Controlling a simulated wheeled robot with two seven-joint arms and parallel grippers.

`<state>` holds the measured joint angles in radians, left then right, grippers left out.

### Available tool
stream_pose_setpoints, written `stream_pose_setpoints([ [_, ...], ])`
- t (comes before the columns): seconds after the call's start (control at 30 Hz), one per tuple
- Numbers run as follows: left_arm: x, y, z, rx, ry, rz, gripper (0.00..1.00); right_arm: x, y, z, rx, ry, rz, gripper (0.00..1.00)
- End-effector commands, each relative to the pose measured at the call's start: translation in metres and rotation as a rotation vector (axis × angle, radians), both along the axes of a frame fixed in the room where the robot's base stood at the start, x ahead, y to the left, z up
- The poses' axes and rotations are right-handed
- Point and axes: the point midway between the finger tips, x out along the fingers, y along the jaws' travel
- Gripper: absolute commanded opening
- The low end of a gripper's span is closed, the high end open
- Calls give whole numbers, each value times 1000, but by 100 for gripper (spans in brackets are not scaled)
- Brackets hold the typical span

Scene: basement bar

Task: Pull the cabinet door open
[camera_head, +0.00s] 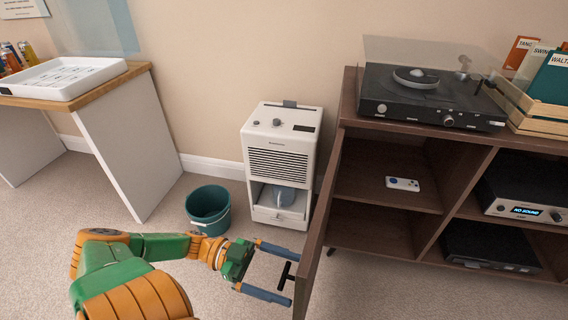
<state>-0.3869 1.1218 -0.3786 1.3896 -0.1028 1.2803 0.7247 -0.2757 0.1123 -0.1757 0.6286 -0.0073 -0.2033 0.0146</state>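The brown cabinet (437,163) stands at the right, with its left bay uncovered. Its door (319,222) is hinged at the left and stands swung out toward me, seen nearly edge-on. A black handle (284,277) sticks out from the door's left face. My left gripper (278,275) is at the handle, its two blue fingers spread apart above and below it in the picture. I see gaps between the fingers and the handle; whether either touches the door is unclear. My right gripper is not in view.
Inside the open bay lies a white remote (402,184). A turntable (425,95) sits on top. A white dehumidifier (282,160) and a teal bucket (208,207) stand left of the door. A table (117,85) is at far left. Carpet in front is clear.

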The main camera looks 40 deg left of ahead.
Motion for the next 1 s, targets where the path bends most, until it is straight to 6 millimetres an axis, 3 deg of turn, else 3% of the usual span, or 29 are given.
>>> stream_pose_setpoints([
  [0.17, 0, 2, 0, 0, -1, 1, 100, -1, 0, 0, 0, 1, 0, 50],
  [0.53, -27, 61, -2, 2, 1, 1, 100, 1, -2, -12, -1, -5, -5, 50],
  [1.0, -28, 65, -1, 4, -3, 11, 100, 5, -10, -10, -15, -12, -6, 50],
])
